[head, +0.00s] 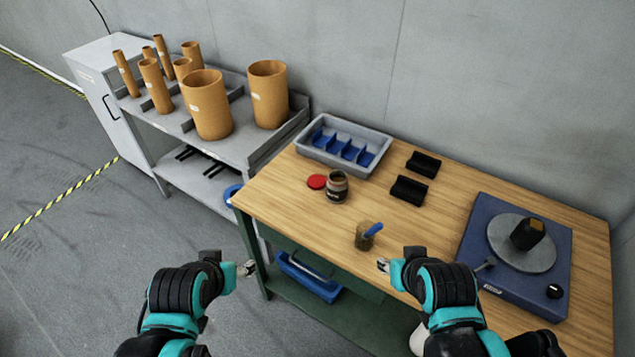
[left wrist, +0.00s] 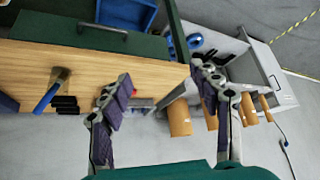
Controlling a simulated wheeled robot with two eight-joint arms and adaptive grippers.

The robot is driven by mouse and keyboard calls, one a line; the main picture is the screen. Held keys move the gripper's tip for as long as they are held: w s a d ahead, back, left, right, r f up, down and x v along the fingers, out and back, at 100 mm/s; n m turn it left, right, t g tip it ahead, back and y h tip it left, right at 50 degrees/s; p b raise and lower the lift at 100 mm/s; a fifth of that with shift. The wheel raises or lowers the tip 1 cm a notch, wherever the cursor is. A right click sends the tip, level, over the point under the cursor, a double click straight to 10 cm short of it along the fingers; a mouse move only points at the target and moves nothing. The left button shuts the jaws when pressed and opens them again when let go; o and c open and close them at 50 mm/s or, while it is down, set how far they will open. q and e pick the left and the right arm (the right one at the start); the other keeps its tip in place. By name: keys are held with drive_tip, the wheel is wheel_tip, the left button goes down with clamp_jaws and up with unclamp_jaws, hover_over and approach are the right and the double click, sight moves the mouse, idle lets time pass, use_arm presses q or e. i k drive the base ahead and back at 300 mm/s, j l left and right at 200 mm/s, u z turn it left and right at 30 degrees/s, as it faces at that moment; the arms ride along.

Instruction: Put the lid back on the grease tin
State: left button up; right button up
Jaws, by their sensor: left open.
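The red lid (head: 317,181) lies flat on the wooden bench, just left of the grease tin (head: 337,188). The tin is small, dark and upright, with a pale label and no lid on it. My left gripper (head: 247,268) is off the bench's front left edge, well short of both. In the left wrist view its two fingers (left wrist: 163,85) are spread with nothing between them. A bit of red, probably the lid, shows behind one finger there; the tin is not clear in that view. My right gripper (head: 383,265) is near the front edge; its fingertips are too small to read.
A jar with a blue-handled brush (head: 367,237) stands near the front edge. Behind are a grey tray with blue dividers (head: 344,145) and two black blocks (head: 409,190). A blue turntable unit (head: 515,270) fills the right. A grey rack (head: 240,150) holds brown tubes at left.

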sight(337, 187)
drive_tip(key=i+j+z, duration=0.15)
drive_tip(key=j, duration=0.2)
drive_tip(key=i+j+z, duration=0.15)
drive_tip(key=j, duration=0.25)
drive_tip(key=i+j+z, duration=0.15)
drive_tip(key=j, duration=0.25)
drive_tip(key=i+j+z, duration=0.15)
drive_tip(key=j, duration=0.25)
drive_tip(key=i+j+z, duration=0.15)
drive_tip(key=j, duration=0.3)
drive_tip(key=i+j+z, duration=0.15)
drive_tip(key=j, duration=0.3)
drive_tip(key=j+z, duration=0.15)
drive_tip(key=j, duration=0.25)
drive_tip(key=i, duration=0.05)
